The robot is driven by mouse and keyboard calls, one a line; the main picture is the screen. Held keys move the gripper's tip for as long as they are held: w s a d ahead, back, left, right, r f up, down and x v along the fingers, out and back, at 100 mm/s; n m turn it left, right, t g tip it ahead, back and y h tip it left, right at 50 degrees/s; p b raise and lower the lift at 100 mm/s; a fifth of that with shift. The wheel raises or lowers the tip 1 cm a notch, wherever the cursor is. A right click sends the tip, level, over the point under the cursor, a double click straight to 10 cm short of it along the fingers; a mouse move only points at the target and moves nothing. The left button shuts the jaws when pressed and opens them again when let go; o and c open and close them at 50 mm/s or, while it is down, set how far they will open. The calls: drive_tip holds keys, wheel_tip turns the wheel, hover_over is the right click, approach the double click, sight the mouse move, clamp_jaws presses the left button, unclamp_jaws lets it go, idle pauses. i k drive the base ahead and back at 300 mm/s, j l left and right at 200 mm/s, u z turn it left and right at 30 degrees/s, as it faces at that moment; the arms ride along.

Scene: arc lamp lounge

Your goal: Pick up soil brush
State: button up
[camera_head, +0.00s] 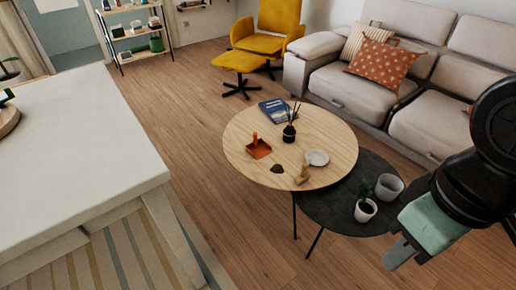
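A small tan object (303,174), which looks like the soil brush, stands near the front right edge of the round wooden table (245,130). It is too small to make out its bristles. A dark brown heap (277,169), perhaps soil, lies just left of it. An orange dustpan-like scoop (258,147) lies further back and left. My gripper (400,256) is at the lower right, apart from the brush and to the right of it. Its fingers are partly hidden by its pale green body, and nothing shows held in it.
A black reed diffuser (289,133), a blue book (275,111) and a white dish (317,158) share the wooden table. A lower dark table (330,213) holds a potted plant (366,208) and a grey cup (389,187). A white table (75,150) stands left; bare floor lies between.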

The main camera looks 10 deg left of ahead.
sight(304, 176)
drive_tip(key=i+l+u, duration=0.2)
drive_tip(key=i, duration=1.35)
drive_tip(key=j, duration=0.1)
